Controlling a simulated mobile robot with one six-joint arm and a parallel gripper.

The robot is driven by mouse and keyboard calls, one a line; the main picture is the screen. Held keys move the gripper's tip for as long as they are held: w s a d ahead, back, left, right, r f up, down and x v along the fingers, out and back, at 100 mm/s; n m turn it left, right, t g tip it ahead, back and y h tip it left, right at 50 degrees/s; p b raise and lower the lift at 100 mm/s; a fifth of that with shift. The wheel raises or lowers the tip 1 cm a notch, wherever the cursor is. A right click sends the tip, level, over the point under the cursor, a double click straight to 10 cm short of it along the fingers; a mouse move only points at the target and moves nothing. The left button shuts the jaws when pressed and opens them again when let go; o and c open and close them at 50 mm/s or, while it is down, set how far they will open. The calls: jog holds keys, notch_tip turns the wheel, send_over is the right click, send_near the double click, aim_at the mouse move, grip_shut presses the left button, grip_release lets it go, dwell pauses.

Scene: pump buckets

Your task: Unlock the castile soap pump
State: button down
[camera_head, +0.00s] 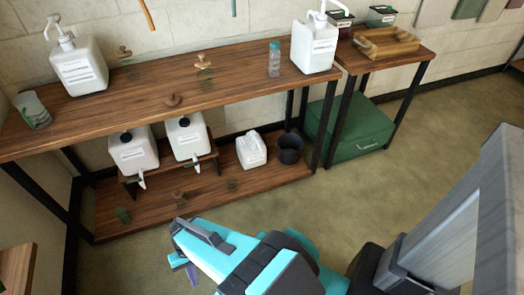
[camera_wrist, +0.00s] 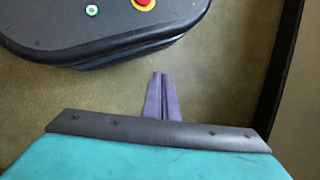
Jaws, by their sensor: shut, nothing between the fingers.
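Two white jugs with pump heads stand on the wooden bench top: a left pump jug (camera_head: 78,65) near the back left and a right pump jug (camera_head: 314,45) at the right end. Each has a label too small to read, so I cannot tell which one is castile soap. Whether either pump is locked does not show. My gripper (camera_head: 188,270) is low in front of the bench, well apart from both jugs. In the wrist view my gripper (camera_wrist: 159,76) has its purple fingers together with nothing between them, above the floor.
On the bench (camera_head: 140,100) stand a clear bottle (camera_head: 274,58) and a grey-green cup-like item (camera_head: 33,110). Two white jugs with spouts (camera_head: 134,150), a white container (camera_head: 251,150) and a dark bucket (camera_head: 289,149) sit below. A side table holds a wooden tray (camera_head: 386,42). A green chest (camera_head: 350,128) stands underneath.

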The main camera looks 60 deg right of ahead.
jog(key=w+d+f+m+t+y+b, duration=0.2)
jog(key=w+d+f+m+t+b, duration=0.25)
jog(key=w, duration=0.45)
jog(key=w+d+f+m+t+y+b, duration=0.2)
jog(key=w+d+f+m+t+b, duration=0.15)
jog(key=w+m+b, duration=0.35)
jog(key=w+d+m+t+h+b, duration=0.25)
jog(key=w+d+m, duration=0.2)
jog(key=d, duration=0.55)
jog(key=w+d+m+t+h+b, duration=0.1)
jog(key=w+d+m+t+b, duration=0.3)
jog(key=d, duration=0.6)
jog(key=d+f+m+t+h+b, duration=0.1)
jog(key=d+m+t+h+b, duration=0.45)
jog(key=d, duration=1.65)
jog(key=s+d+m+g+h+b, duration=0.1)
jog(key=s+d+m+h+b, duration=0.3)
jog(key=d, duration=0.7)
jog(key=s+d+m+h+b, duration=0.4)
jog(key=s+d+m+h, duration=0.1)
jog(key=s+d+m, duration=0.4)
jog(key=s+d, duration=0.2)
jog(key=d, duration=0.1)
jog(key=shift+s+g, duration=0.2)
jog(key=shift+g, duration=0.2)
jog(key=shift+w+d, duration=0.1)
